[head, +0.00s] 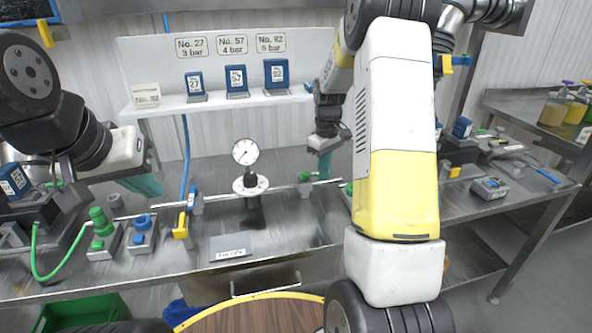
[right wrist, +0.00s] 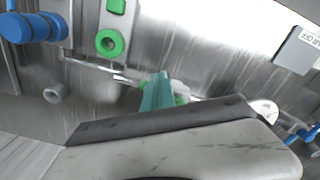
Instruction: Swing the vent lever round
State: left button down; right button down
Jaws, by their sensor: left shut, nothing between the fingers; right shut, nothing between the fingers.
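A thin pipe runs across the bench through the base of a round dial gauge (head: 245,152). A yellow lever (head: 181,226) hangs at its left end, below a blue fitting (head: 192,196). A green handle (head: 304,177) sits on the pipe right of the gauge; I cannot tell which part is the vent lever. My right gripper (head: 324,166) is shut and empty, pointing down just right of the green handle. In the right wrist view its teal fingers (right wrist: 158,92) overlap a green and white part (right wrist: 181,92); contact is unclear. My left gripper (head: 146,185) is shut and empty at the left.
A shelf (head: 215,106) at the back holds several blue tags on stands. Green and blue fittings (head: 103,228) stand at the front left, near a green hose (head: 62,266). A grey plate (head: 230,248) lies at the front. My right arm hides part of the bench.

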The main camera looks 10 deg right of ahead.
jog(key=shift+w+d, duration=0.45)
jog(key=shift+w, duration=0.4)
notch_tip(320, 180, up, 7)
jog(key=s, duration=0.1)
jog(key=shift+s, duration=0.15)
jog(key=s+a+r+m+t+y, duration=0.1)
jog(key=s+a+r+m+t, duration=0.15)
jog(key=s+r, duration=0.4)
jog(key=s+a+r+m+t, duration=0.1)
jog(key=s+a+r, duration=0.3)
jog(key=s+r, duration=0.25)
jog(key=s+a+m+t+y, duration=0.1)
jog(key=s+a, duration=0.3)
jog(key=s, duration=1)
jog(key=shift+a+f+m+t, duration=0.15)
jog(key=shift+a+m+t, duration=0.25)
jog(key=shift+m+t, duration=0.35)
